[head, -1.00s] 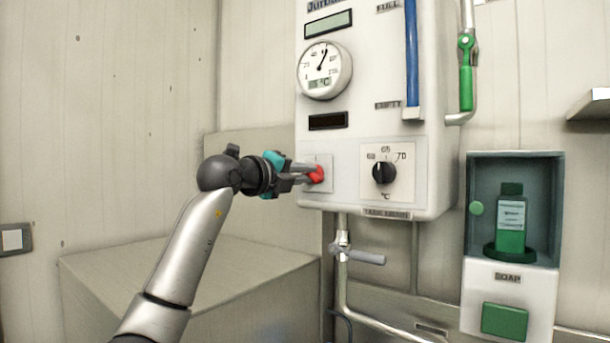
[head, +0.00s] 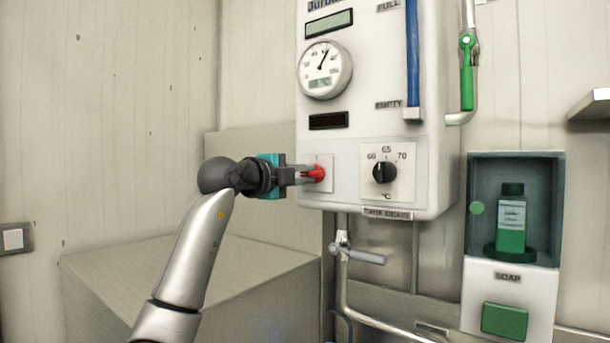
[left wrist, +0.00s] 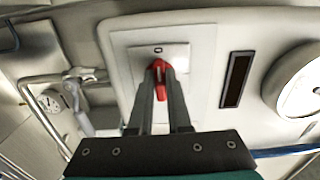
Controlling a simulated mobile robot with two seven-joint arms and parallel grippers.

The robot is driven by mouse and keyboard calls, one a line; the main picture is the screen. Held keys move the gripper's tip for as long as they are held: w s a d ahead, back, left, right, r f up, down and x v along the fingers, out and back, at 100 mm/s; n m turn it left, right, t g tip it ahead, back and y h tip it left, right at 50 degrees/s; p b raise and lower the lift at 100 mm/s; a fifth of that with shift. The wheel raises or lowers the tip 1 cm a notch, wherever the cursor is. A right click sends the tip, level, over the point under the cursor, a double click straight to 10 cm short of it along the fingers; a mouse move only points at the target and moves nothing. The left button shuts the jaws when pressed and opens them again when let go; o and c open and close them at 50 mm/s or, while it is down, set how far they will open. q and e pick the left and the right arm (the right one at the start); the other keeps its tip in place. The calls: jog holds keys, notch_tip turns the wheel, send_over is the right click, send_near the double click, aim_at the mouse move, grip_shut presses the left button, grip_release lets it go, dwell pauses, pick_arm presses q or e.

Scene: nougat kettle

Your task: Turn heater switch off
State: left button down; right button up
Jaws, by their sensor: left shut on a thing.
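The red heater switch (head: 317,173) sits on a pale square plate on the lower left of the white boiler (head: 437,150). My left gripper (head: 310,173) reaches it from the left, with its fingertips at the switch. In the left wrist view, the red switch (left wrist: 159,82) is between the two fingers of my left gripper (left wrist: 160,75), which are shut on it. A small dark mark shows on the plate (left wrist: 150,50) just above the switch. Parts of the switch are hidden by the fingers. My right gripper is not in view.
A black temperature dial (head: 384,172) is right of the switch. A round gauge (head: 324,70) is above, and a tap lever (head: 362,255) is below the boiler. A large beige box (head: 190,285) stands under my left arm. A soap dispenser (head: 512,240) hangs at right.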

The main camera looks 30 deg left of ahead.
pick_arm(q)
jog(key=c, duration=0.9)
grip_release()
jog(key=shift+o, duration=0.2)
jog(key=s+a+b, duration=0.1)
jog(key=s+b, duration=0.3)
jog(key=s, duration=1.1)
jog(key=shift+b, duration=0.35)
